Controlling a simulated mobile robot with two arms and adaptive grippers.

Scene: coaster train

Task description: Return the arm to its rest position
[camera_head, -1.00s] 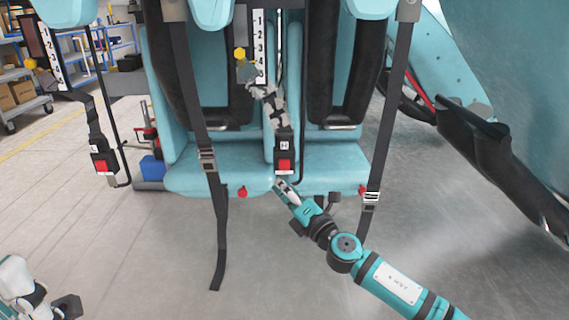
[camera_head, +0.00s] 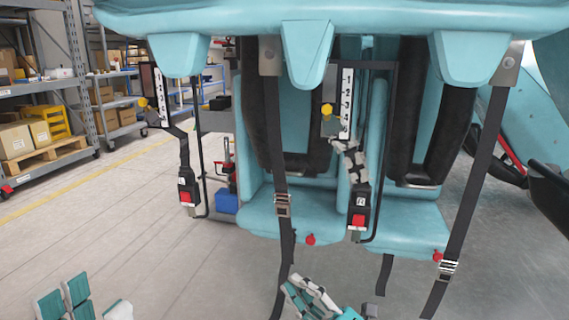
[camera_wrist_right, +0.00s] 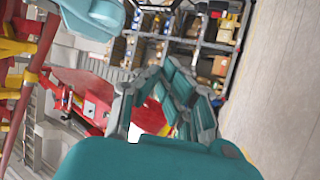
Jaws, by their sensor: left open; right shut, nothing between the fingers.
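My right gripper (camera_head: 306,290) is at the bottom centre of the head view, below the front edge of the teal seats and apart from them. It is shut and empty. Its fingers also show in the right wrist view (camera_wrist_right: 168,95), with nothing held between them. My left gripper (camera_head: 64,292) is at the bottom left corner of the head view, open, with its teal-padded fingers pointing up and nothing between them. Most of both arms is below the picture.
Teal coaster seats (camera_head: 285,215) stand ahead. Black straps (camera_head: 281,170) hang in front of them. Buckle units with red buttons hang at the left (camera_head: 187,192) and centre (camera_head: 358,215). Shelving (camera_head: 45,95) is at the left. Open floor (camera_head: 130,235) lies left of the seats.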

